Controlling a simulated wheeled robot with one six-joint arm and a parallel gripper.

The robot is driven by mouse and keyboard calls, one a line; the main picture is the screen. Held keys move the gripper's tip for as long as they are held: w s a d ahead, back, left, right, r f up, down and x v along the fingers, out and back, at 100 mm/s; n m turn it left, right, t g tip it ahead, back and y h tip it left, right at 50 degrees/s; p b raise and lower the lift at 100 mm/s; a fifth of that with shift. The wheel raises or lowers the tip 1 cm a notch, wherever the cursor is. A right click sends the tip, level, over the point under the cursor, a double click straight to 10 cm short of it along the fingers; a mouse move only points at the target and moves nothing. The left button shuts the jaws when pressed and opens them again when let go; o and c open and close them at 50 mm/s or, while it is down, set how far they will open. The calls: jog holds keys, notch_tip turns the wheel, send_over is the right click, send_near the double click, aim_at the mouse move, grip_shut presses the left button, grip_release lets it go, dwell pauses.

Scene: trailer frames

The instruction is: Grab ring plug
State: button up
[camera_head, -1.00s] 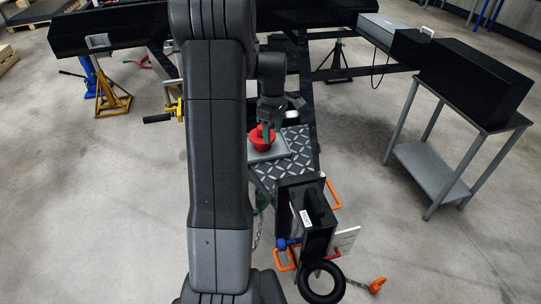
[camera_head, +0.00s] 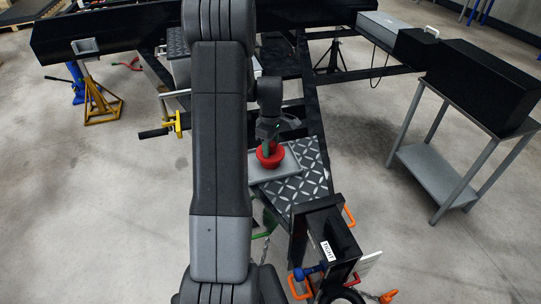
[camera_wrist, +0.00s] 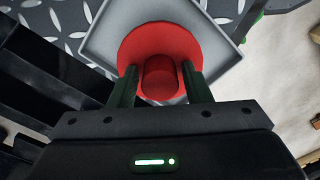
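The ring plug appears to be the red round piece with a wide flange and a central knob (camera_wrist: 160,42). It sits on a light grey square plate (camera_wrist: 100,40) and also shows in the head view (camera_head: 268,161), below my gripper. My gripper (camera_head: 270,143) points down over it. In the wrist view my gripper's two dark green fingers (camera_wrist: 159,72) stand on either side of the red knob, very close to it. I cannot tell whether they press on it. Part of the plug's flange is hidden behind the fingers and knob.
The grey plate lies on a diamond-tread surface (camera_head: 310,185) of the black trailer frame. A black box with a label (camera_head: 335,232) and orange handles stands in front. A grey side table (camera_head: 430,167) with a black box is at right. Yellow jack stands (camera_head: 103,105) are at left.

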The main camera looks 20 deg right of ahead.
grip_shut()
